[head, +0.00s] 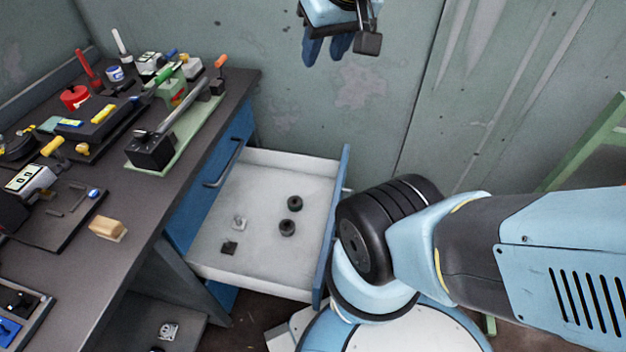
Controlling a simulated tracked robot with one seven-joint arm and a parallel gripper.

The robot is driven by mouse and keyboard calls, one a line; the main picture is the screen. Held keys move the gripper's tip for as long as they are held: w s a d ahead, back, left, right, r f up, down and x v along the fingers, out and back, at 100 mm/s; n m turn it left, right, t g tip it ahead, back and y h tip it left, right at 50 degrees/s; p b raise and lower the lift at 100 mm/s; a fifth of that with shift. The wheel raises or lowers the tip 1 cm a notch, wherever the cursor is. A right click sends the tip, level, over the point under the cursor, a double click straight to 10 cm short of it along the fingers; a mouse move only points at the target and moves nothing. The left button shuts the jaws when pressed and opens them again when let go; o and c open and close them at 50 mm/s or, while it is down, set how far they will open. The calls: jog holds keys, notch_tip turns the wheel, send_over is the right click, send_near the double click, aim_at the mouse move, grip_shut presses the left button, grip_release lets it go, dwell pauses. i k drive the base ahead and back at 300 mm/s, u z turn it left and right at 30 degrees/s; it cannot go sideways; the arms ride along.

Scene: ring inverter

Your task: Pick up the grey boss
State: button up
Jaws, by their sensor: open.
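A small light grey piece (239,222) lies in the open drawer (268,164), left of its middle; it looks like the grey boss. Another grey piece (168,331) lies on a low dark surface at the bottom left, so I cannot tell for sure which is the boss. My gripper (341,45) is at the top edge of the head view, partly cut off. It is open and empty, high above and apart from the drawer. Blue finger-like shapes and a dark block hang at its lower end.
Two dark round parts (291,216) and a dark square part (229,248) share the drawer. The workbench (150,215) on the left is crowded with tools and a wooden block (107,228). My arm fills the right side. The drawer has bare floor around its parts.

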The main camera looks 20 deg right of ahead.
aim_at(287, 227)
jog(key=u, duration=1.1)
jog(key=k, duration=1.05)
jog(key=z, duration=0.9)
jog(key=i, duration=1)
jog(key=u, duration=0.05)
